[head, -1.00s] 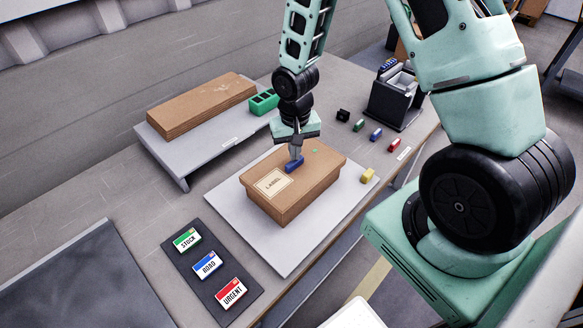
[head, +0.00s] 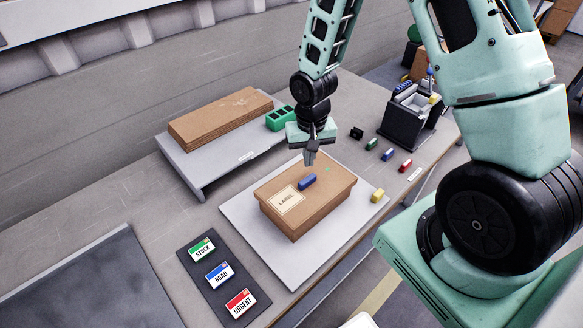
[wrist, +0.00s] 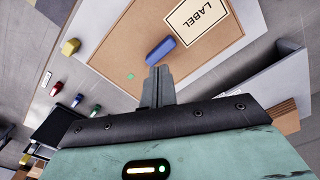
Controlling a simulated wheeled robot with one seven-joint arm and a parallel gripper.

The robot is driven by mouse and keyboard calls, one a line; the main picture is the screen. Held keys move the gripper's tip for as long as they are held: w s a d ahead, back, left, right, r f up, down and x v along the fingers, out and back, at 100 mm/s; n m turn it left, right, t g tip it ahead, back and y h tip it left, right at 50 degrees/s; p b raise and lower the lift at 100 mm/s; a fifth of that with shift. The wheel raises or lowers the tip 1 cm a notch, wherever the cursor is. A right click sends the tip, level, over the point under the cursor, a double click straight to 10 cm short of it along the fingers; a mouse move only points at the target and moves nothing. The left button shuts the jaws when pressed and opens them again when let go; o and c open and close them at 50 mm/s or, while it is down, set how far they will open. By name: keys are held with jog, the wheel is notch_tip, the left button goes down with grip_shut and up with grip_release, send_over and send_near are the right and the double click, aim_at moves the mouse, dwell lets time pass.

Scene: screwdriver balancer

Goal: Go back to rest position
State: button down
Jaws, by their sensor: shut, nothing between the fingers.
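My gripper (head: 311,158) is shut and empty, pointing down above the far part of a closed brown cardboard box (head: 318,208). In the wrist view its fingers (wrist: 158,75) sit just short of a blue block (wrist: 160,51). The blue block (head: 307,181) lies on the box lid, beside a cream label (head: 287,201) and near a small green mark (head: 327,169). The fingertips are apart from the block in the head view.
The box stands on a pale mat (head: 242,210). Loose yellow (head: 377,195), red (head: 405,165), blue (head: 388,154) and green (head: 371,144) blocks lie to the right, before a dark holder (head: 416,132). Stacked cardboard (head: 220,119) lies on a raised grey stand (head: 196,180). Cards lie on a dark strip (head: 262,296).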

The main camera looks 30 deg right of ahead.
jog(key=s+a+r+n+b, duration=0.2)
jog(key=s+a+r+n, duration=0.35)
jog(key=a+r, duration=0.5)
jog(key=s+a+r+n, duration=0.3)
jog(key=s+a, duration=0.1)
jog(key=s, duration=0.3)
jog(key=s+a+r+n+b, duration=0.1)
jog(key=s+a+r+n, duration=0.2)
jog(key=s, duration=0.5)
jog(key=shift+s+a+y, duration=0.2)
jog(key=shift+a+y, duration=0.1)
jog(key=shift+a, duration=0.15)
